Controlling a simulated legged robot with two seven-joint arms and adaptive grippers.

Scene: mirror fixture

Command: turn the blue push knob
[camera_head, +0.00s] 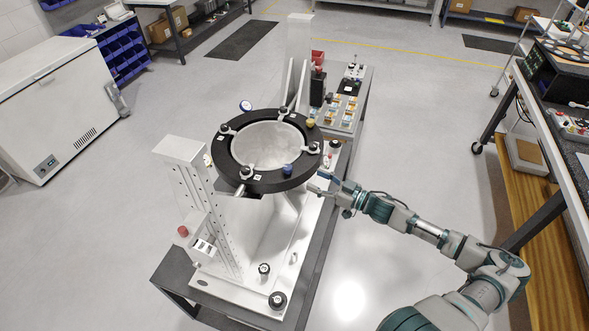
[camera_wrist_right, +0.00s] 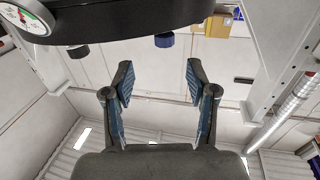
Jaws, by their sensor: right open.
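The blue push knob (camera_head: 288,170) sits on the near right rim of the black ring (camera_head: 227,172) of the mirror fixture. My right gripper (camera_head: 319,183) is just right of the knob, beside the ring, and apart from it as far as I can tell. In the right wrist view the right gripper (camera_wrist_right: 159,82) is open, with nothing between its fingers. A dark blue knob (camera_wrist_right: 164,40) shows there beyond the fingertips, near the middle of the gap, under the black ring (camera_wrist_right: 120,22). My left gripper is not in view.
A white slotted post (camera_head: 190,170) rises at the fixture's left. Clamps and other knobs stand around the ring. A gauge (camera_wrist_right: 24,14) shows at top left of the wrist view. A bench (camera_head: 340,110) with small parts is behind; floor right of the fixture is clear.

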